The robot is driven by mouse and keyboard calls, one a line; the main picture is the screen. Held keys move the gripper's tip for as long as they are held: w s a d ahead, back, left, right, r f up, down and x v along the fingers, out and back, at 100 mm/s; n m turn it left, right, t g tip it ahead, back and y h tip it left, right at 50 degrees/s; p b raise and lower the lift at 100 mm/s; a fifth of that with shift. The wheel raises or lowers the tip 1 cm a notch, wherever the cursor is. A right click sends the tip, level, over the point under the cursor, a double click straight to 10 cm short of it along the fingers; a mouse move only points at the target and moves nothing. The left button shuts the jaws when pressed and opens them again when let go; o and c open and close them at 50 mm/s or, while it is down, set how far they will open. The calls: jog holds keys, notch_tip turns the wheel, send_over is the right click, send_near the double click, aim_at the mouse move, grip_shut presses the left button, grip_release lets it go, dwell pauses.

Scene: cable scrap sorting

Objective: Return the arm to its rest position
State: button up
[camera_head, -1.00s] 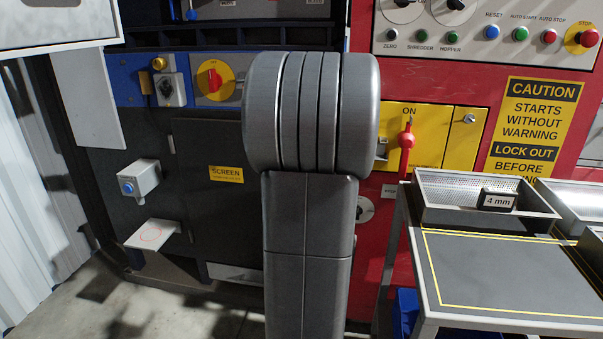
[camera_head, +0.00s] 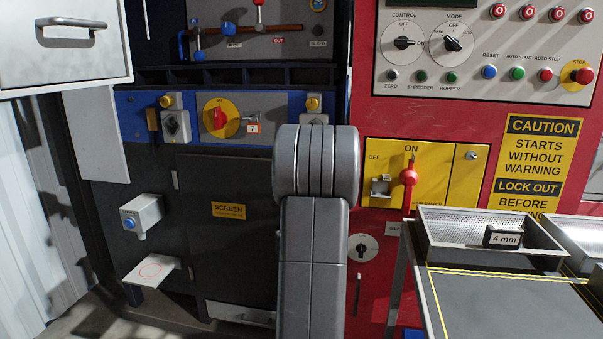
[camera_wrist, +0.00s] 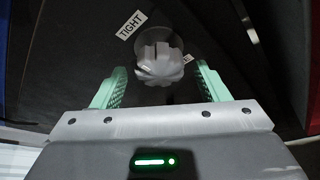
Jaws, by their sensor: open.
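My arm (camera_head: 312,235) stands upright in the middle of the head view, in front of the machine's dark and red panels. Its rounded grey joint hides part of the panel behind it. My gripper is not visible in the head view. In the wrist view my gripper (camera_wrist: 162,82) has its two green fingers wide apart, with nothing held between them. A grey lobed knob (camera_wrist: 160,66) on a dark surface shows beyond and between the fingertips. The distance from the fingers to it is unclear. A white "TIGHT" label (camera_wrist: 131,25) is beside the knob.
At right, a perforated tray (camera_head: 455,250) marked 4 mm stands on a bench (camera_head: 500,305). A red-handled switch (camera_head: 408,173) sits on a yellow panel. A white box (camera_head: 142,215) and a small shelf (camera_head: 150,270) stick out at left. A handled metal cabinet (camera_head: 65,50) is upper left.

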jog(key=shift+x, duration=1.05)
